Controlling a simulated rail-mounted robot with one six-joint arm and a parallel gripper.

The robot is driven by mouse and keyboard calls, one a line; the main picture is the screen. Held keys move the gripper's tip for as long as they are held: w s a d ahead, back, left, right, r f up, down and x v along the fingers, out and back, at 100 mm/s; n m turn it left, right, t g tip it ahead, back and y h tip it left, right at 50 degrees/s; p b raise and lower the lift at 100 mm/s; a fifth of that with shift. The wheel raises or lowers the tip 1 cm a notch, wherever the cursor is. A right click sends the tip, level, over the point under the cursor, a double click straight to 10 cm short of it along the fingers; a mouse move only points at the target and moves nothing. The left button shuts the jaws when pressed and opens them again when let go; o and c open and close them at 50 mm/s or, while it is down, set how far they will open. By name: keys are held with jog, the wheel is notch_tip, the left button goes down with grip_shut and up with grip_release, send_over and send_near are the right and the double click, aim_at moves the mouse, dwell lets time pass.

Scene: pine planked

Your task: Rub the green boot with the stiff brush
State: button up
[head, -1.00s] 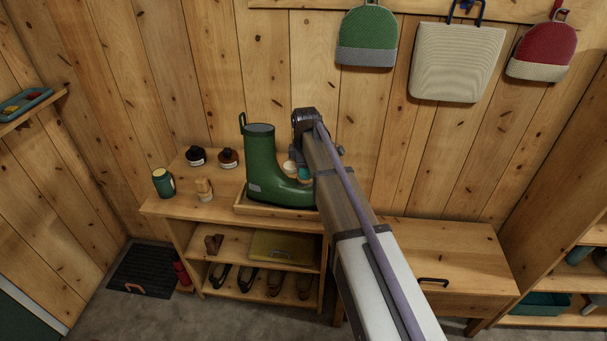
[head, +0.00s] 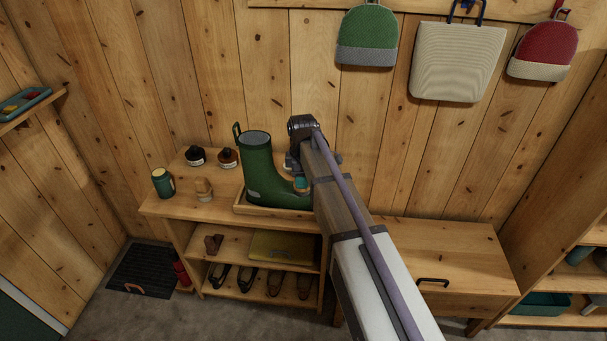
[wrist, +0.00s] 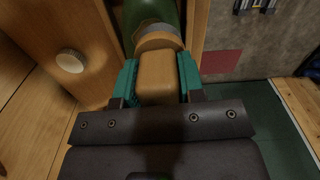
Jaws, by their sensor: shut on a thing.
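The green boot (head: 258,160) stands on the shallow wooden tray (head: 240,209) on top of the bench, its shaft leaning a little left. Its toe is at the right, partly behind my arm. My gripper (head: 302,184) is at the toe side of the boot. In the wrist view, the teal fingers of my gripper (wrist: 157,80) are shut on the wooden block of a brush (wrist: 157,75). The brush's far end is against or very near the boot (wrist: 150,12); contact cannot be told. In the head view the brush is mostly hidden.
A second wooden brush (head: 204,189), a green tin (head: 163,182) and two dark jars (head: 228,158) stand on the bench left of the boot. Shoes (head: 247,277) lie on the lower shelf. The drawer unit's top (head: 440,245) is clear.

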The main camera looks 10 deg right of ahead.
jog(key=shift+s+a+f, duration=0.1)
jog(key=shift+s+a, duration=0.15)
jog(key=shift+s, duration=0.3)
jog(key=shift+s+a, duration=0.25)
jog(key=shift+s, duration=0.3)
notch_tip(320, 180, up, 6)
jog(key=p, duration=0.5)
jog(key=shift+p, duration=0.4)
notch_tip(320, 180, up, 3)
jog(key=p, duration=0.3)
